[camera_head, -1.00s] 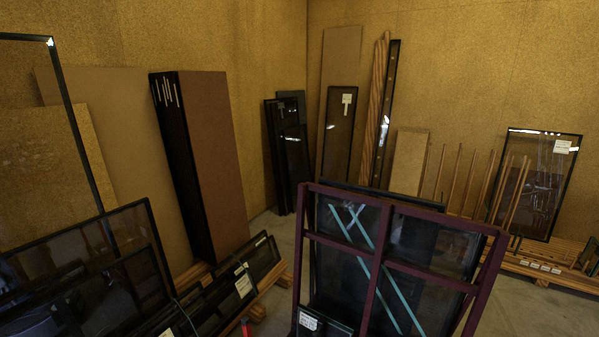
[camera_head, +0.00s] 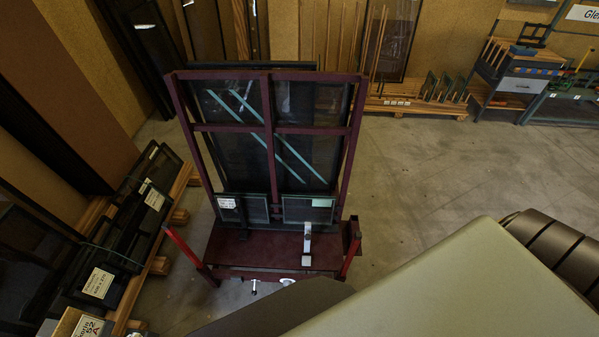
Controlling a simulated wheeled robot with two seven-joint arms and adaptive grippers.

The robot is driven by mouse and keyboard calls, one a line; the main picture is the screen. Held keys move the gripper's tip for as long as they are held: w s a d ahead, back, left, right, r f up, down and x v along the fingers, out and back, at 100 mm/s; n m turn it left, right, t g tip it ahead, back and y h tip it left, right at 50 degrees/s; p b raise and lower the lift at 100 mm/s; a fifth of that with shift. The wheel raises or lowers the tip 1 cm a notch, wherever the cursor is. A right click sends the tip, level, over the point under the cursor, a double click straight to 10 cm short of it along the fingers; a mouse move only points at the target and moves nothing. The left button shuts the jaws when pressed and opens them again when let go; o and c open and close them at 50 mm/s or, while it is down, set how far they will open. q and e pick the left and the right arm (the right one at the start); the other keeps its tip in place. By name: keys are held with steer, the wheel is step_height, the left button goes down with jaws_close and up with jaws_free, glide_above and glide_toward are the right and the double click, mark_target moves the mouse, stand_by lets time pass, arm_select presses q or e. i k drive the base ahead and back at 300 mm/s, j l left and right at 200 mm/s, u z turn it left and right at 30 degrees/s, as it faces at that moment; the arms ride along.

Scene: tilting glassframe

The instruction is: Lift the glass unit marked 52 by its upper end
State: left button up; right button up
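A label reading "52" and "A" (camera_head: 88,326) shows at the bottom left edge, on a brownish box or panel cut off by the picture. I cannot tell whether it belongs to a glass unit. Dark-framed glass units (camera_head: 118,238) lean in a row on a wooden rack at the left; one bears a white label (camera_head: 98,283) too small to read. Two small glass units stand low on the maroon tilting frame (camera_head: 268,128): the left one (camera_head: 255,208) has a white label, the right one (camera_head: 308,212) a pale green label. Neither of my grippers is in view.
The maroon frame has a base shelf (camera_head: 262,247), red side posts (camera_head: 350,248) and a grey clamp-like part (camera_head: 307,240). A wooden rack with small panes (camera_head: 445,88) and a workbench (camera_head: 515,80) stand behind. Concrete floor (camera_head: 430,160) is clear at right. My own body fills the bottom right.

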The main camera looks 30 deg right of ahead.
mark_target(297, 210)
steer(key=i+z, duration=0.1)
steer(key=z, duration=0.85)
steer(key=l, duration=0.1)
